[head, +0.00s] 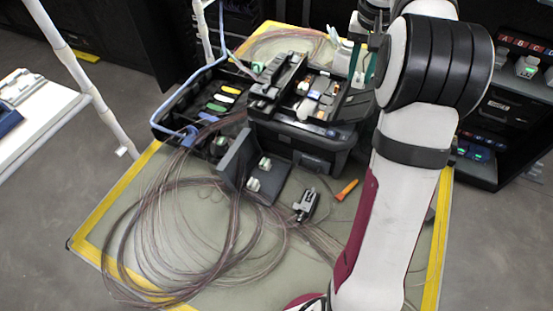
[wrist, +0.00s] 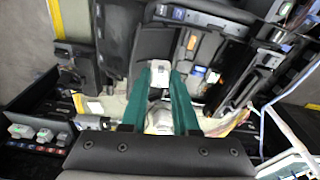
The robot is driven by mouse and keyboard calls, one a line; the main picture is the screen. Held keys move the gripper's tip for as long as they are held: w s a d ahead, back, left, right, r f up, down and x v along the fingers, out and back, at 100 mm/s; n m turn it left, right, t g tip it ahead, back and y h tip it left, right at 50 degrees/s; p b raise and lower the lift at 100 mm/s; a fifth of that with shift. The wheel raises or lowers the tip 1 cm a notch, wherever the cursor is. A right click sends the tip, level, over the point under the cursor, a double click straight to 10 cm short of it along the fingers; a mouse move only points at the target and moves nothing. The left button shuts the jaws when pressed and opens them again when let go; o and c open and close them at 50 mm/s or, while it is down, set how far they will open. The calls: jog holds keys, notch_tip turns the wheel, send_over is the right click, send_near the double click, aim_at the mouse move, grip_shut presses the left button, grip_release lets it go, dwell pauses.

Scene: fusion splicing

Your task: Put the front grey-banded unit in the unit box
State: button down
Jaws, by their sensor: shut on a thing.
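My gripper (wrist: 160,82) shows two teal fingers in the wrist view, shut on a small whitish unit (wrist: 160,75) between their tips. Its band colour is too small to make out. In the head view the teal fingers (head: 364,66) are at the top, right of the splicer case, partly hidden by my own arm. Two pale units with green parts (head: 264,163) (head: 253,184) sit in a dark angled holder (head: 236,152) in front of the case. Which container is the unit box is not clear from the labels.
A dark shelf unit (head: 490,112) at the right has a lettered rack with pale units (head: 527,67). An open case (head: 310,140) with tools stands on the yellow-edged mat (head: 110,215). Looped fibre, a small black-and-silver device (head: 306,204) and an orange tool (head: 347,189) lie in front.

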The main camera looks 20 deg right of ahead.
jog(key=s+a+f+n, duration=0.15)
jog(key=a+n, duration=0.25)
jog(key=a, duration=0.7)
jog(key=s+a+n, duration=0.3)
jog(key=a+n, duration=0.1)
jog(key=a, duration=0.7)
jog(key=s+d+f+n+y, duration=0.2)
jog(key=s+d+f+n, duration=0.1)
jog(key=d+f+n, duration=0.8)
jog(key=m, duration=0.2)
send_over(276, 173)
jog(key=s, duration=0.1)
jog(key=f, duration=0.6)
jog(key=d+f, duration=0.1)
jog(key=f, duration=0.2)
jog(key=shift+f, duration=0.15)
jog(key=shift+w+a+f, duration=0.15)
jog(key=shift+a+f, duration=0.05)
jog(key=shift+f, duration=0.95)
jog(key=shift+w+a+f, duration=0.1)
jog(key=shift+a+f, duration=0.05)
jog(key=shift+f, duration=0.95)
jog(key=c, duration=0.7)
grip_release()
jog(key=shift+f, duration=0.1)
jog(key=shift+o, duration=0.2)
